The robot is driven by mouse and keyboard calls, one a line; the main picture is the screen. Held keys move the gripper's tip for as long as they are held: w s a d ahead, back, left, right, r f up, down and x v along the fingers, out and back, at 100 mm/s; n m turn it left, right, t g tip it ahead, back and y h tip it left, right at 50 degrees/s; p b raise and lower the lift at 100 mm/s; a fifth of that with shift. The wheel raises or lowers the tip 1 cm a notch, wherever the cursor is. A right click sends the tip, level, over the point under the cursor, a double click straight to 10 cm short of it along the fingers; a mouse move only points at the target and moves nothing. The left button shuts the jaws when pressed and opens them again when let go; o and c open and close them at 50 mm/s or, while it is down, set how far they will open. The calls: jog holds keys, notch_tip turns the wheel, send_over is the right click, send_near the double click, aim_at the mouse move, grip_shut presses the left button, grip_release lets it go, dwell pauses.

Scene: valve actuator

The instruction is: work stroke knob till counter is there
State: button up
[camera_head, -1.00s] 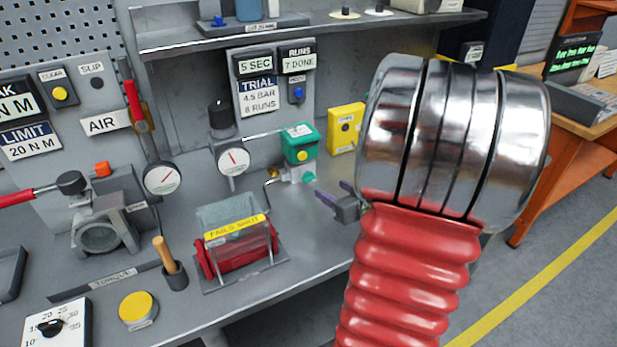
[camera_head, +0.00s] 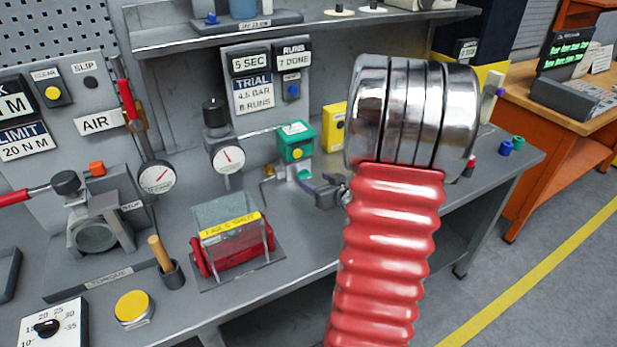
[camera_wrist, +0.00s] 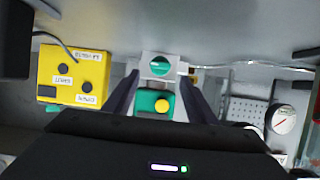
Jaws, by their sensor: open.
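The runs counter (camera_head: 293,56) reads "7 DONE" on the back panel, beside a "5 SEC" display (camera_head: 250,63). Below them the trial card (camera_head: 254,94) reads "4.5 BAR 8 RUNS". A green box with a yellow button (camera_head: 297,153) stands on a pale block. A small green knob (camera_head: 304,173) is on that block; it shows as a round slotted knob in the wrist view (camera_wrist: 160,66). No readable label marks the stroke knob. My gripper (camera_head: 318,184) is open near this block. In the wrist view its fingers (camera_wrist: 160,76) lie either side of the green knob and box; contact cannot be told.
A yellow box (camera_wrist: 73,76) with dark knobs stands beside the green box. Dial gauges (camera_head: 227,158) and a clear-fronted box with a red roller (camera_head: 236,247) are on the left. A shelf (camera_head: 300,34) overhangs the bench. My red arm hides part of the right side.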

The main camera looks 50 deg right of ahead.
aim_at(305, 175)
jog(key=shift+x, duration=2.9)
jog(key=shift+c, duration=0.2)
jog(key=c, duration=1)
